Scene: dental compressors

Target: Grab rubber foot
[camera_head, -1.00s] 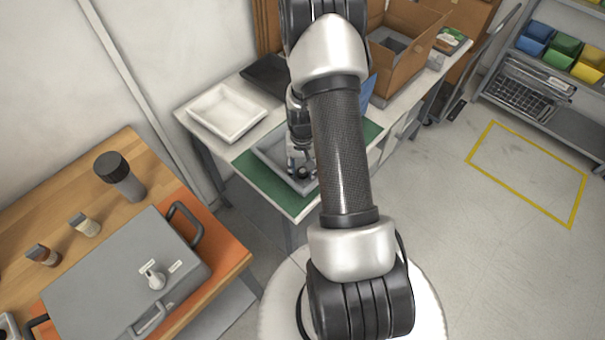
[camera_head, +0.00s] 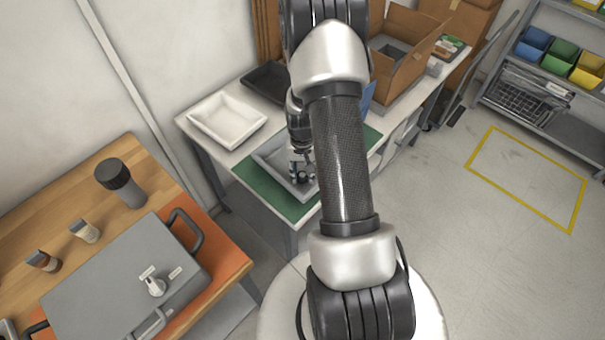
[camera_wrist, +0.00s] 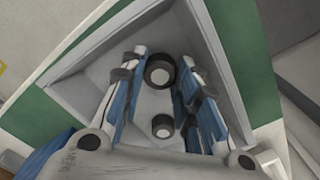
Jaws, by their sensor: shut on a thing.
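My gripper (camera_head: 301,178) points down into a grey tray (camera_head: 267,156) on the green mat. In the wrist view, its blue and white fingers (camera_wrist: 160,66) reach into the tray (camera_wrist: 88,62). A round black rubber foot (camera_wrist: 160,76) with a pale centre sits between the fingertips, and the gripper is shut on it. A second, smaller-looking black foot (camera_wrist: 162,130) shows nearer the palm side, between the fingers in the picture. I cannot tell its height. In the head view, the feet are small and partly hidden by the fingers.
The green mat (camera_head: 290,207) lies on the white table. A white tray (camera_head: 228,119), a black tray (camera_head: 268,80) and an open cardboard box (camera_head: 405,70) stand nearby. A grey case (camera_head: 120,280) lies on the wooden table at left. The floor at right is clear.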

